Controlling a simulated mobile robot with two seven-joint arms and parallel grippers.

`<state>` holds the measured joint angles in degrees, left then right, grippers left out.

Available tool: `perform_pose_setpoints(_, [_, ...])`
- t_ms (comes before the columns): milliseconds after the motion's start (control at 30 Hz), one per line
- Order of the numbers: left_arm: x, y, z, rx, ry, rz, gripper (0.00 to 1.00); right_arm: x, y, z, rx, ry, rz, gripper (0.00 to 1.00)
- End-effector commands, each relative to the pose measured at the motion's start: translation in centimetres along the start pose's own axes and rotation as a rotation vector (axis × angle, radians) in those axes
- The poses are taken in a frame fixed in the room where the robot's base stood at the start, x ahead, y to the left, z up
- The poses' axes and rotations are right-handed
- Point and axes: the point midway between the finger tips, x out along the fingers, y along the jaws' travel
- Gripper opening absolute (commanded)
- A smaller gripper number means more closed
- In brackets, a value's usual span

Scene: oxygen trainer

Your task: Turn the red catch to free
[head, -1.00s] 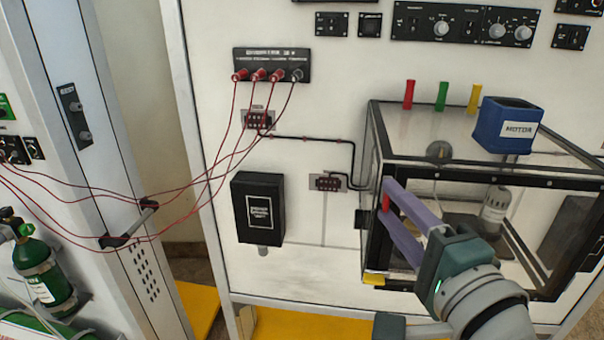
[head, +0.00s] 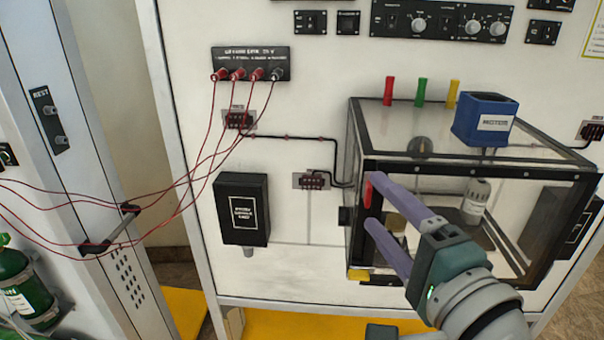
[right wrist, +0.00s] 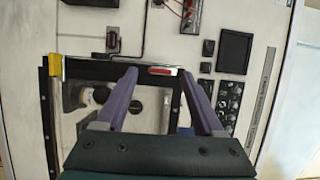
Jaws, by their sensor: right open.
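The red catch (head: 368,190) is a short red bar on the black front-left post of the clear, black-framed case (head: 470,170). In the head view it stands upright, lying along the post. My right gripper (head: 374,203) is open at that post, its upper purple fingertip beside the catch and overlapping part of it. In the right wrist view the catch (right wrist: 159,71) shows between the spread fingertips of the gripper (right wrist: 159,75), along the black frame bar. I cannot tell whether a finger touches it.
A blue motor block (head: 484,120) and red, green and yellow pegs (head: 421,92) stand on the case top. A yellow piece (head: 358,274) sits at its lower left corner. A black box (head: 243,208) is on the panel to the left. Red cables (head: 190,172) hang further left.

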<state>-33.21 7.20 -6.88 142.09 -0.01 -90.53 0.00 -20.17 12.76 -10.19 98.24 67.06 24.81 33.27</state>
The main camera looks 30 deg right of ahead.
Motion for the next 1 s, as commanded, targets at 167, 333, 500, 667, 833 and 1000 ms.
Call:
perform_pose_setpoints(167, [1.1, 0.1, 0.3, -0.002, 0.000, 0.002, 0.50, -3.6, 0.4, -0.1, 0.001, 0.002, 0.004, 0.70])
perform_pose_setpoints(333, [2.0, 0.3, 0.6, -0.007, 0.001, 0.006, 0.50, -6.5, 0.4, 0.0, 0.000, 0.001, 0.003, 0.70])
perform_pose_setpoints(500, [2.4, 0.4, 0.7, -0.010, 0.001, 0.008, 0.50, -8.1, 0.2, 0.0, -0.001, 0.000, 0.001, 0.70])
perform_pose_setpoints(667, [2.4, 0.4, 0.7, -0.009, 0.001, 0.008, 0.50, -8.4, 0.0, 0.0, 0.000, 0.001, 0.000, 0.70])
perform_pose_setpoints(833, [2.4, 0.3, 0.7, -0.009, 0.001, 0.007, 0.50, -8.4, 0.0, 0.0, 0.000, 0.001, 0.000, 0.70])
perform_pose_setpoints(1000, [2.4, 0.3, 0.7, -0.007, 0.001, 0.006, 0.50, -8.4, 0.0, 0.0, 0.000, 0.001, 0.000, 0.70])
